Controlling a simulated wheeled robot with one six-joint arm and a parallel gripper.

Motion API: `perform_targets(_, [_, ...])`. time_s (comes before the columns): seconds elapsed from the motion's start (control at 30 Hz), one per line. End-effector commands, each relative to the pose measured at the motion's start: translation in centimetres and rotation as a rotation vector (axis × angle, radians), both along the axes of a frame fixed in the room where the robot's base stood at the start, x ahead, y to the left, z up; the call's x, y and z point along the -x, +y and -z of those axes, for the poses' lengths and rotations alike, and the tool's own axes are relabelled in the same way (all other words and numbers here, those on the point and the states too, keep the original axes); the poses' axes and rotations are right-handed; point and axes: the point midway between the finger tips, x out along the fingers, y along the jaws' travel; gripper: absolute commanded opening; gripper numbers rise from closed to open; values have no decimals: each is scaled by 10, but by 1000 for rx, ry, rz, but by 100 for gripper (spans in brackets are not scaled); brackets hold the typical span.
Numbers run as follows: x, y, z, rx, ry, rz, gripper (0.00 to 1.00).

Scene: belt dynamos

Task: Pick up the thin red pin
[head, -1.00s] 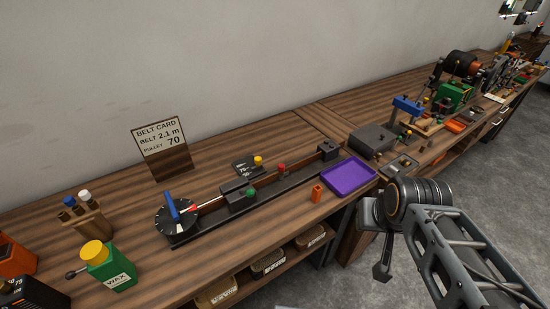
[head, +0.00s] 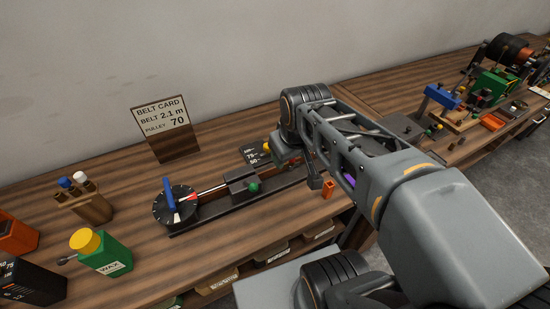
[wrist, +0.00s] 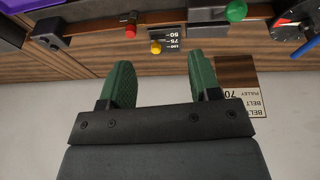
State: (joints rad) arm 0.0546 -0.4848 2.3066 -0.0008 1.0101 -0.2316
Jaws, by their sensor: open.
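A small red-headed pin (wrist: 130,31) stands at the dark rail (wrist: 85,42) in the wrist view; only its round head shows clearly. In the head view my arm hides it. My gripper (wrist: 160,65) has two green fingers spread apart with nothing between them. In the wrist view the red head lies beyond the fingertips, near the line of the left finger. In the head view my gripper (head: 287,158) hangs over the rail near the yellow knob (head: 267,147), mostly covered by my arm.
The yellow knob (wrist: 155,47) by the numbered plate (wrist: 174,42) is close to the red head. The purple tray (wrist: 38,4) is partly in view.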

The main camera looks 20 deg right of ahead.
Motion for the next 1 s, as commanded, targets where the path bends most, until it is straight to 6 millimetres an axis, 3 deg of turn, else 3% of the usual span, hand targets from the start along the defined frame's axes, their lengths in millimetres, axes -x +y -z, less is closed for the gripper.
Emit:
perform_targets(0.2, [-66, -35, 10, 75, 166, -320, 57])
perform_targets(0.43, [-114, -65, 24, 85, 276, -606, 57])
perform_targets(0.63, [-128, -78, 41, 78, 312, -712, 57])
perform_targets(1.0, [-128, -80, 101, 77, 315, -721, 57])
